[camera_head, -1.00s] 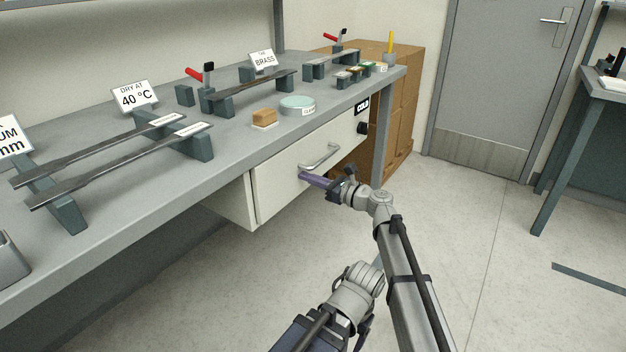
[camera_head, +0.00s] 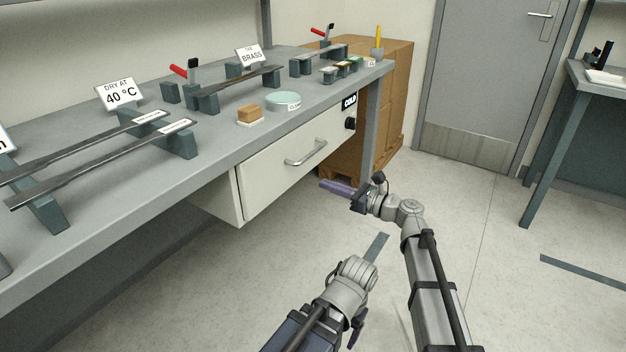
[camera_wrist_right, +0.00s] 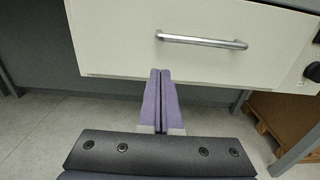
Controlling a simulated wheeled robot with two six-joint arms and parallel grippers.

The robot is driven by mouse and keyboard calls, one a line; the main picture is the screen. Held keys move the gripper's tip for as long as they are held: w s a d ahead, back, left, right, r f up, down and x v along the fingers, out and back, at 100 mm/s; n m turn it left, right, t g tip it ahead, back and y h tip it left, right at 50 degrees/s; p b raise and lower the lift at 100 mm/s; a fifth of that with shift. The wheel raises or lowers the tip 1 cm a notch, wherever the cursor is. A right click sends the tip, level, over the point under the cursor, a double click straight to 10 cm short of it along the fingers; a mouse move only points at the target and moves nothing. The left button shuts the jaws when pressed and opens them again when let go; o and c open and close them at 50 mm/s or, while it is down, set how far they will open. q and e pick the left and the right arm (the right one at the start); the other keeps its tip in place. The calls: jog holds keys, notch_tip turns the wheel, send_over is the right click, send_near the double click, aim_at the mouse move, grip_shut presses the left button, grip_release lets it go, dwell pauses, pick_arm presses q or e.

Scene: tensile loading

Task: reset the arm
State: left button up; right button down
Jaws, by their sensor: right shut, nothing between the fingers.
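My right gripper (camera_head: 322,184) is in front of and below the white drawer unit under the bench, apart from its handle. In the right wrist view its two purple fingers (camera_wrist_right: 160,73) lie together with nothing between them. The drawer front (camera_head: 270,180) is white, with a silver bar handle (camera_head: 306,154). The handle also shows in the right wrist view (camera_wrist_right: 201,41), beyond the fingertips.
The grey bench (camera_head: 110,200) carries dark metal bars on stands, signs, a sponge (camera_head: 249,112) and a round dish (camera_head: 283,100). The floor (camera_head: 460,210) to the right is open.

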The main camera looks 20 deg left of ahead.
jog(key=shift+v, duration=1.35)
jog(key=s+d+f+n+g+h, duration=0.3)
jog(key=s+d+f+n+h, duration=0.7)
jog(key=f+n, duration=0.4)
jog(key=s+d+f+n+g+h, duration=0.1)
jog(key=s+d+f+n+h, duration=0.2)
jog(key=d, duration=0.4)
jog(key=s+d+f+n+h, duration=0.2)
jog(key=s+d, duration=0.3)
jog(key=d, duration=0.1)
jog(key=s+d+f+n+g+h, duration=0.1)
jog(key=s+d+f+n+h, duration=0.2)
jog(key=d, duration=0.4)
jog(key=s+a+r+n+p, duration=0.15)
jog(key=s+a+n, duration=0.35)
jog(key=a, duration=0.6)
notch_tip(320, 180, up, 38)
jog(key=s+m+p, duration=0.1)
jog(key=p, duration=3.6)
jog(key=shift+a+m+g+p, duration=0.25)
jog(key=shift+m+g+p, duration=0.05)
jog(key=shift+g+p, duration=0.1)
jog(key=shift+s, duration=0.1)
